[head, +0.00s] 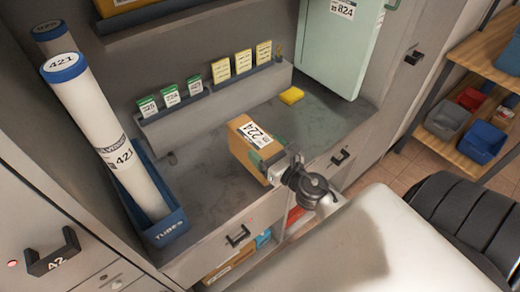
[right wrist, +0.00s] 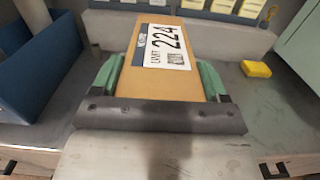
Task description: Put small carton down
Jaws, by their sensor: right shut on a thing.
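The small carton (head: 246,134) is a brown box with a white and blue label reading 224. My right gripper (head: 273,152) is shut on it, with green finger pads on both its sides. The carton also shows in the right wrist view (right wrist: 128,80), between the two fingers (right wrist: 160,78). It is over the grey counter (head: 205,185); I cannot tell whether its underside touches the surface. My left gripper is not in view.
A blue tubes bin (head: 165,228) with white tubes (head: 105,130) stands at the counter's left. A yellow block (head: 291,96) lies at the back right, near a pale green box (head: 340,50). Card racks (head: 215,95) line the back. Bare counter lies left of the carton.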

